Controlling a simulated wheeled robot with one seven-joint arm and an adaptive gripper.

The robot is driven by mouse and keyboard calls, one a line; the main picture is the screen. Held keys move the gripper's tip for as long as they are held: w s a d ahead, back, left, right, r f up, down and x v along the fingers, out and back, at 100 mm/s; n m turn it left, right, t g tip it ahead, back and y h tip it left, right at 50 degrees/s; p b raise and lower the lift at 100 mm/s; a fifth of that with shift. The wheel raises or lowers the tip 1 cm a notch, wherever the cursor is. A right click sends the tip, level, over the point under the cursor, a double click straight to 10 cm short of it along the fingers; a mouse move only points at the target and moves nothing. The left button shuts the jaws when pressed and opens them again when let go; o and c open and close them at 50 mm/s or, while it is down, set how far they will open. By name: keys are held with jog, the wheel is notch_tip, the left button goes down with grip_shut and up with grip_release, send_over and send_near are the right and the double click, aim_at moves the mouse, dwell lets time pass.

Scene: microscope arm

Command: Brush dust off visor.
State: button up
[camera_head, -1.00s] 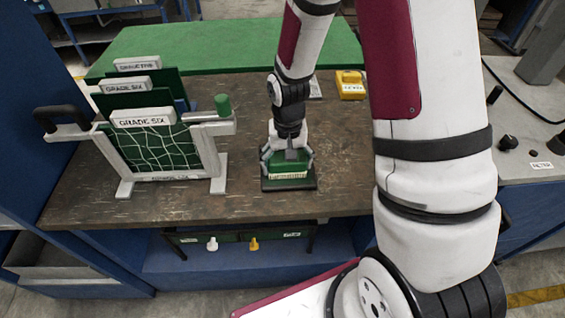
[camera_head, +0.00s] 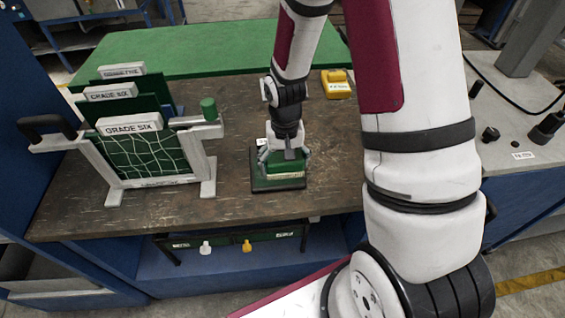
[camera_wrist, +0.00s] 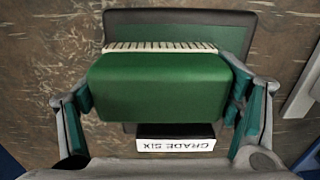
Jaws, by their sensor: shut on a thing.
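My gripper (camera_wrist: 162,100) is shut on the green brush (camera_wrist: 160,85), with a finger on each short side. The brush's pale bristles show along its far edge in the wrist view. The brush also shows in the head view (camera_head: 286,170), over the dark green-topped pad (camera_head: 262,184). I cannot tell whether brush and pad touch. The pad's far part also shows in the wrist view (camera_wrist: 180,17). A black piece with a "GRADE SIX" label (camera_wrist: 175,144) lies beside the brush's near edge. I cannot tell which thing is the visor, nor see dust.
A white-framed rack (camera_head: 160,183) with several green panels and "GRADE SIX" labels stands left on the brown table (camera_head: 230,205). A black handle (camera_head: 45,126) juts out at its left. A yellow object (camera_head: 338,84) lies at the back. The table between rack and pad is clear.

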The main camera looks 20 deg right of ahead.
aim_at(270, 159)
jog(key=shift+a, duration=0.1)
jog(key=shift+w+a+f, duration=0.1)
jog(key=shift+w+a, duration=0.15)
jog(key=shift+a, duration=0.6)
jog(key=shift+a, duration=0.1)
jog(key=shift+w+a, duration=0.35)
jog(key=shift+a, duration=0.55)
jog(key=shift+d, duration=0.15)
jog(key=shift+s+d, duration=0.35)
jog(key=shift+d, duration=0.5)
jog(key=shift+d, duration=0.15)
